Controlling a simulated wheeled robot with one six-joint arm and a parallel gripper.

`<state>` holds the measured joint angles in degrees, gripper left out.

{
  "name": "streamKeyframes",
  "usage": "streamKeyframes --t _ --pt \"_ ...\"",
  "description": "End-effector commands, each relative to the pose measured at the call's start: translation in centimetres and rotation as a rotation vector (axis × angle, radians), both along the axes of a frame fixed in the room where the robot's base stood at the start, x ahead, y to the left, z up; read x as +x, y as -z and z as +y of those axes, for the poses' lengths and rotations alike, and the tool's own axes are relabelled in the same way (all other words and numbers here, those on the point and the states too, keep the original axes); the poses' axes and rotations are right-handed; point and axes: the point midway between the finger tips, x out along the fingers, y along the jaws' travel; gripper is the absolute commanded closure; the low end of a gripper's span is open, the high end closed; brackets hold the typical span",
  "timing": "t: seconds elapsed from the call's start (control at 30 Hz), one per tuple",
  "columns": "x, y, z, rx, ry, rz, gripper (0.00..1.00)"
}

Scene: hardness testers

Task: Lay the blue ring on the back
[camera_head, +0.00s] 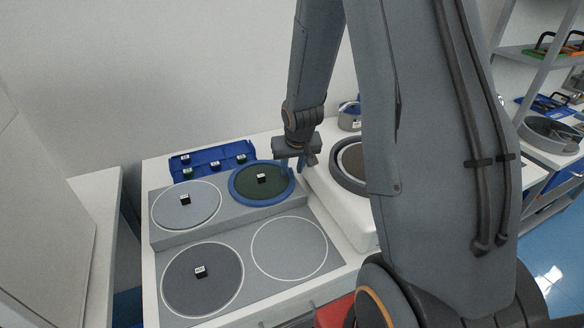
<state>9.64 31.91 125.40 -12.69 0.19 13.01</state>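The blue ring (262,203) is at the back right place of the grey stepped stand, around a dark green disc (252,188) with a small black labelled cube (262,179) on it. It looks about level; I cannot tell if it rests fully on the stand. My gripper (297,165) points down at the ring's back right edge. One finger overlaps the rim in the picture; whether it touches or grips the ring is unclear, and the finger gap is not clear.
The stand (177,236) also holds a light disc (186,212) at back left and a dark disc (203,292) at front left; the front right circle (290,249) is empty. A blue rack (207,153) stands behind. A white machine (335,202) is close at right.

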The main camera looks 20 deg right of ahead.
Motion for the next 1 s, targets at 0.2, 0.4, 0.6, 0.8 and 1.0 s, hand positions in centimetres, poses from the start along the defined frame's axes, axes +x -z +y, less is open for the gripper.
streamKeyframes --t 0.2,0.4,0.6,0.8,1.0 --pt "-1.0 -2.7 0.2 0.0 0.0 -0.001 0.71" --pt "-2.0 -5.1 0.4 0.0 0.0 -0.001 0.71" --pt "-2.7 -6.8 0.5 0.0 0.0 -0.002 0.71" --pt "-2.9 -7.0 0.6 0.0 -0.001 0.0 0.71" --pt "-5.6 -7.9 2.6 0.001 -0.033 0.046 0.71"
